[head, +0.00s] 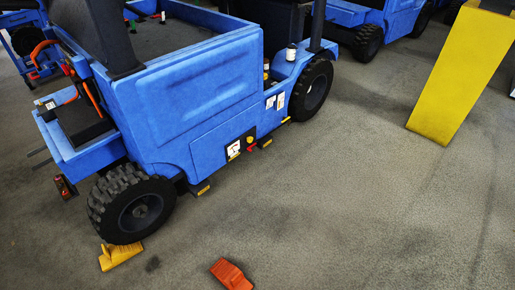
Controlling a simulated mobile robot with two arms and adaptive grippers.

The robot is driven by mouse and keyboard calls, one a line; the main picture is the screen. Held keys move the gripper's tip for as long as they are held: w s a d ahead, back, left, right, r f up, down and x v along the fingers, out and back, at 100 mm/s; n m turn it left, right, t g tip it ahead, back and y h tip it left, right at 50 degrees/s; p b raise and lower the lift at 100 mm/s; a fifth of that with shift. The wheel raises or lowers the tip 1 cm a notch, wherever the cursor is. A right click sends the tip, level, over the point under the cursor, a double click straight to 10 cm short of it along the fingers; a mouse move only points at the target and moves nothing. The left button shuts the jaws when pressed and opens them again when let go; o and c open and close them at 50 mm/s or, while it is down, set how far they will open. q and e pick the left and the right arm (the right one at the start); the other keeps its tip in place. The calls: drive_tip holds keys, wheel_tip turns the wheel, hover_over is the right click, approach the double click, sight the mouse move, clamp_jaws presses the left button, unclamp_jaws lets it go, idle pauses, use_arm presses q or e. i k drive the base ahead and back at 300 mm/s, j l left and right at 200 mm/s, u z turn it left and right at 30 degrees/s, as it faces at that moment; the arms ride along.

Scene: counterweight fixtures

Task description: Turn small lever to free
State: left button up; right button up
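A blue utility vehicle (185,95) stands at the upper left of the head view. Low on its side is a small panel with a white label (234,149). Beside the label are a small yellow part (250,140) and a small red part (252,149), which could be a lever. They are too small to tell its shape or position. Neither of my grippers shows in this view.
A yellow chock (120,255) lies at the vehicle's near wheel (133,204). An orange chock (231,273) lies loose on the floor. A tall yellow post (463,70) stands at the upper right. The grey floor (350,200) between is clear. More blue vehicles stand behind.

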sight(253, 143)
drive_tip(key=i+l, duration=0.2)
drive_tip(key=l, duration=0.2)
drive_tip(key=i+l, duration=0.2)
drive_tip(key=l, duration=0.2)
drive_tip(key=i+l, duration=0.2)
drive_tip(key=l, duration=0.2)
drive_tip(key=i+l, duration=0.2)
drive_tip(key=l, duration=0.2)
drive_tip(key=i+l, duration=0.2)
drive_tip(key=l, duration=0.2)
drive_tip(key=i+l, duration=0.2)
drive_tip(key=i, duration=0.3)
drive_tip(key=i+l, duration=0.15)
drive_tip(key=i, duration=0.3)
drive_tip(key=l+z, duration=0.05)
